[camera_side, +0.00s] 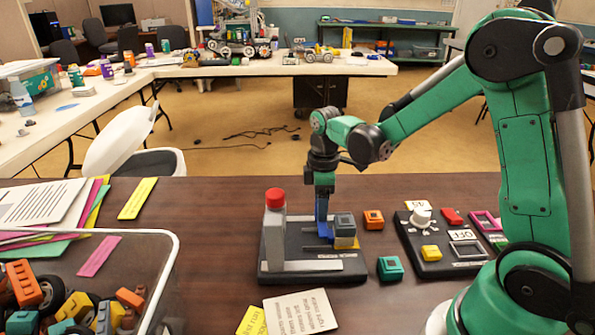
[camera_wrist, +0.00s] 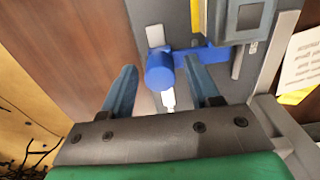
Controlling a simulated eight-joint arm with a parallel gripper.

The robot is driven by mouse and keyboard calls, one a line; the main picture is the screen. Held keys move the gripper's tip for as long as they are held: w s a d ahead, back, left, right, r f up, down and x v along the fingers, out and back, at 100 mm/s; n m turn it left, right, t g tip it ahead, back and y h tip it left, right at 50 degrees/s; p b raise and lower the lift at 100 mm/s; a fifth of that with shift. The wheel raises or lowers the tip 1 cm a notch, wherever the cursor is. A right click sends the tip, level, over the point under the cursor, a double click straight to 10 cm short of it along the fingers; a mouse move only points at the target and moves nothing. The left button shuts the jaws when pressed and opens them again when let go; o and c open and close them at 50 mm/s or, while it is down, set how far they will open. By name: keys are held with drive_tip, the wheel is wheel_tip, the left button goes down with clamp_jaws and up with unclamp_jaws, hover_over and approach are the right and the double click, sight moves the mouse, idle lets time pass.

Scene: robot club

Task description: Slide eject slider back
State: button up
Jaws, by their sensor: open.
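The eject slider shows in the wrist view as a blue round knob (camera_wrist: 159,73) with a blue bar running right from it. It sits over a pale slot in a dark grey base (camera_wrist: 180,18). My gripper (camera_wrist: 160,67) is open, with one finger on each side of the knob. A gap shows left of the knob; the right finger is close to it, and contact cannot be told. In the side view my gripper (camera_side: 322,222) points down over the black base (camera_side: 350,268), left of a grey block (camera_side: 344,224). The slider cannot be told apart from the fingers there.
A grey post with a red top (camera_side: 274,200) stands left of my gripper. An orange block (camera_side: 373,220) and a teal block (camera_side: 390,268) lie to the right. A switch panel (camera_side: 432,266) is farther right. A clear bin (camera_side: 165,262) of parts stands front left.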

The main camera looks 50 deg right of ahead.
clamp_jaws()
drive_tip(key=shift+w+a, duration=1.95)
drive_tip(key=shift+c, duration=0.9)
unclamp_jaws()
wheel_tip(320, 180, up, 6)
